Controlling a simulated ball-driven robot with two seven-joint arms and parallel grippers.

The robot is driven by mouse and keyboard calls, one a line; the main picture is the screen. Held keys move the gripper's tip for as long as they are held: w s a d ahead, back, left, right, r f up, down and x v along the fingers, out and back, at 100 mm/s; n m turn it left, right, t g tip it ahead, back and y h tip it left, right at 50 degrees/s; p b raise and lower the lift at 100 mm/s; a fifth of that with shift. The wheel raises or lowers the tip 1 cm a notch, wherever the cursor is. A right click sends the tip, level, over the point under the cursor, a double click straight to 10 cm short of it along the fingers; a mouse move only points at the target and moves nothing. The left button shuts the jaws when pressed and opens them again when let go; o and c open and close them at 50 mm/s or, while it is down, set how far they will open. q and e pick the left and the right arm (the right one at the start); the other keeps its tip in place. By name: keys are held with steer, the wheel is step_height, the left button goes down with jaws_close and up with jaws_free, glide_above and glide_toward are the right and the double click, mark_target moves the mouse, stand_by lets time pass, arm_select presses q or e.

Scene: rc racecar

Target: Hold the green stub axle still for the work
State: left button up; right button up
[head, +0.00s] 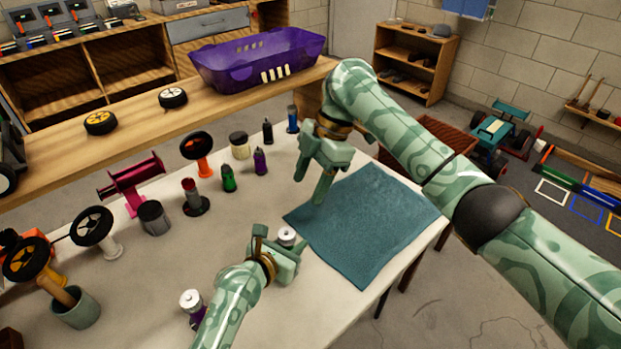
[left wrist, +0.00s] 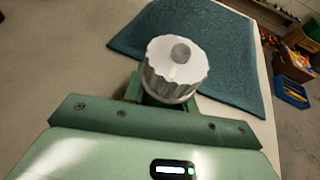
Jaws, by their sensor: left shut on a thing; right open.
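My left gripper (head: 284,252) is shut on a part with a ridged silver-white top (head: 287,236), taken to be the green stub axle. In the left wrist view its silver top (left wrist: 176,66) stands up between my fingers, with a round grey stud at the centre. Its lower body is mostly hidden by the green fingers, so I cannot tell its colour from theirs. It is beside the left edge of the teal mat (head: 365,222). My right gripper (head: 318,190) is open and empty, pointing down above the mat's upper left part.
A similar silver-topped purple part (head: 192,300) stands near my left forearm. Several bottles, including a green one (head: 228,179), a wheel on an orange stand (head: 203,162) and a dark grey pot (head: 154,217) stand farther back. Most of the teal mat is bare.

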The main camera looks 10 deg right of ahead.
arm_select(q)
steer(key=o, duration=1.1)
steer(key=v, duration=1.2)
steer(key=shift+s, duration=0.1)
